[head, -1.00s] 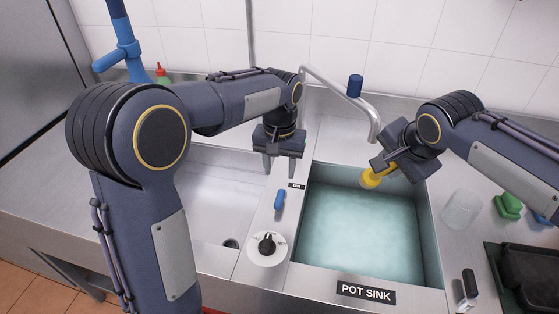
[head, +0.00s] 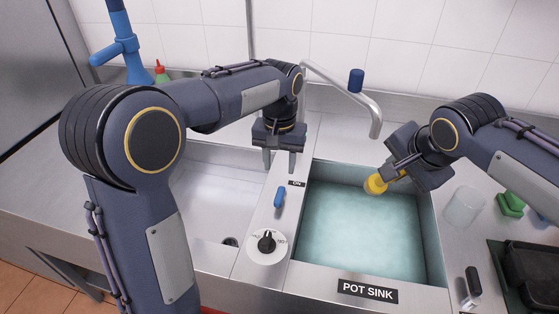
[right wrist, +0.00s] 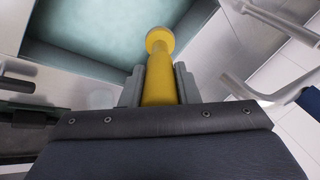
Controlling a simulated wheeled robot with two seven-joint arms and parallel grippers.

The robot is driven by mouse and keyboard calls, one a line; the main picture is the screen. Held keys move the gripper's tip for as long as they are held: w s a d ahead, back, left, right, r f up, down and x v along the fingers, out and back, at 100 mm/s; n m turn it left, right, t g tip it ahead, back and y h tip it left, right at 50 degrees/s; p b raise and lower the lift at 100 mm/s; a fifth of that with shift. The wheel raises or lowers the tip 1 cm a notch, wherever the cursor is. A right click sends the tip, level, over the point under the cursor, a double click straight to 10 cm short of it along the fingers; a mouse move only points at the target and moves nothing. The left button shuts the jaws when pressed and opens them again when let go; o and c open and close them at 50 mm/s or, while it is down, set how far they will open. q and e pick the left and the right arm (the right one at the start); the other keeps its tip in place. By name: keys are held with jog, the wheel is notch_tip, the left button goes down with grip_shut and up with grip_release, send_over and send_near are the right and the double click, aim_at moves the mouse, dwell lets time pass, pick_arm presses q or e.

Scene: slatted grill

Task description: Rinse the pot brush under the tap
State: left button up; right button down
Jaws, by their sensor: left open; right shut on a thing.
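The yellow pot brush (head: 376,184) is in my right gripper (head: 391,172), which is shut on it above the back right part of the pot sink (head: 432,240). In the right wrist view the brush (right wrist: 160,70) sticks out between the fingers (right wrist: 158,88), its round end toward the water. The tap (head: 366,108) is a bent metal spout with a blue cap, behind the brush. No stream shows from it. My left gripper (head: 280,160) is open and empty, pointing down over the left basin's back right edge. A blue lever (head: 279,197) sits below an ON label.
A black knob on a white dial (head: 267,242) is on the divider. A clear cup (head: 463,206), a green sponge (head: 510,204) and a dark tray (head: 518,262) stand right of the sink. A blue tap post (head: 130,50) and red-capped bottle (head: 161,72) are at back left.

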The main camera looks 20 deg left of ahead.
pick_arm(q)
jog(key=shift+f+b, duration=0.85)
jog(key=shift+f, duration=0.15)
pick_arm(e)
jog(key=s, duration=0.1)
jog(key=s+d, duration=0.1)
jog(key=s, duration=0.1)
jog(key=s+d, duration=0.1)
jog(key=shift+s+d, duration=0.15)
dwell(0.4)
pick_arm(q)
jog(key=shift+r+p, duration=0.9)
pick_arm(e)
jog(key=s+d+r, duration=0.2)
jog(key=s+r, duration=0.2)
jog(key=shift+s+d, duration=0.2)
pick_arm(q)
jog(key=shift+s, duration=0.1)
dwell(0.4)
